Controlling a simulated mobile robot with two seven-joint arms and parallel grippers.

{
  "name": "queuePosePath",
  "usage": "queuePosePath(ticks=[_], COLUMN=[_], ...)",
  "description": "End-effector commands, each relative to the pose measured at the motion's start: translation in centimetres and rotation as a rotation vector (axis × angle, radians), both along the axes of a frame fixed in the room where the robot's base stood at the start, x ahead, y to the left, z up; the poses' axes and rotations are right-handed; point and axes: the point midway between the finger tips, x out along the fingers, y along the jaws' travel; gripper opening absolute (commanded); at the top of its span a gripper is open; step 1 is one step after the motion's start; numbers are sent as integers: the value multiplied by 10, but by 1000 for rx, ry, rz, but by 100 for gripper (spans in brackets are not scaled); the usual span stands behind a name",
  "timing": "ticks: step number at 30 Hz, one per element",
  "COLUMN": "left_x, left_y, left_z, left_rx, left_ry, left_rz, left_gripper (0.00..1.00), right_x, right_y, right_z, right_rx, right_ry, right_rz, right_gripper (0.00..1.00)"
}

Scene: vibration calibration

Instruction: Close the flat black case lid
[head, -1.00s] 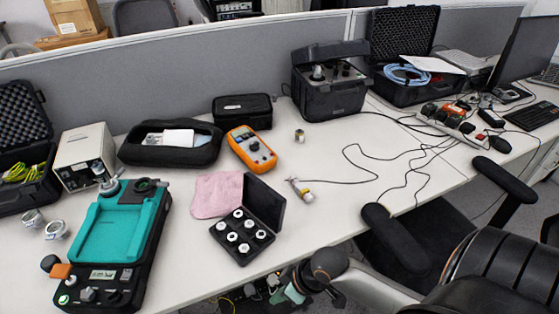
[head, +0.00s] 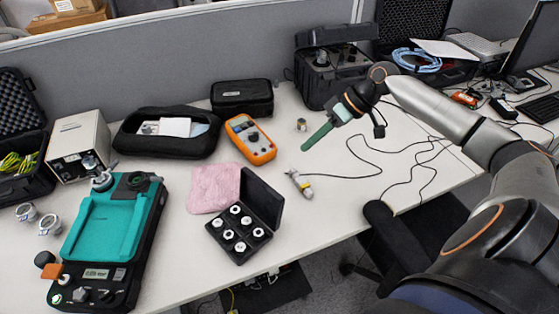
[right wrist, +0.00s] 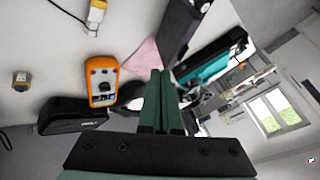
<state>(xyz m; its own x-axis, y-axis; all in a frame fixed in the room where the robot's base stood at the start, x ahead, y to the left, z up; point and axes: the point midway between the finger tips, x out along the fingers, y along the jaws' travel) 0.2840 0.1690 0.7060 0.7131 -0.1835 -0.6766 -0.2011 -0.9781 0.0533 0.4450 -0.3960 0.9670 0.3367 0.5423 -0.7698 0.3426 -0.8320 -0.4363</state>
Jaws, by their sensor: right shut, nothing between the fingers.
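The flat black case (head: 235,250) lies open near the front edge of the table, with several white round pieces in its base. Its lid (head: 263,199) stands up along the back right side. In the right wrist view the dark lid (right wrist: 179,28) shows edge-on above the fingers, and the pieces are hidden. My right gripper (head: 306,147), with green fingers, is above the table, up and to the right of the lid and apart from it. Its fingers are together and empty, as the right wrist view (right wrist: 160,73) also shows. My left gripper is not in view.
A pink cloth (head: 214,188) lies left of the case, and a teal-and-black calibrator (head: 117,227) farther left. An orange multimeter (head: 250,139) lies behind. A small sensor (head: 299,184) with a cable lies right of the lid. Bare table surrounds the sensor.

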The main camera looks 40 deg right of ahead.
Motion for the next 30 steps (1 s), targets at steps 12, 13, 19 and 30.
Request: queuePosePath(ticks=[12, 13, 19, 30], left_x=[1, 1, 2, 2], left_y=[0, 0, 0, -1], left_z=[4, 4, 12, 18], left_rx=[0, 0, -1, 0], left_ry=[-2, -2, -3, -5], left_rz=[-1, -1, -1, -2], left_gripper=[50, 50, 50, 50], right_x=[24, 26, 31, 27], right_y=[40, 43, 69, 94], right_z=[-53, -57, -70, -69], right_rx=[9, 8, 1, 2], right_ry=[1, 1, 0, 1], right_rz=[0, 0, 4, -1], right_gripper=[0, 0, 0, 0])
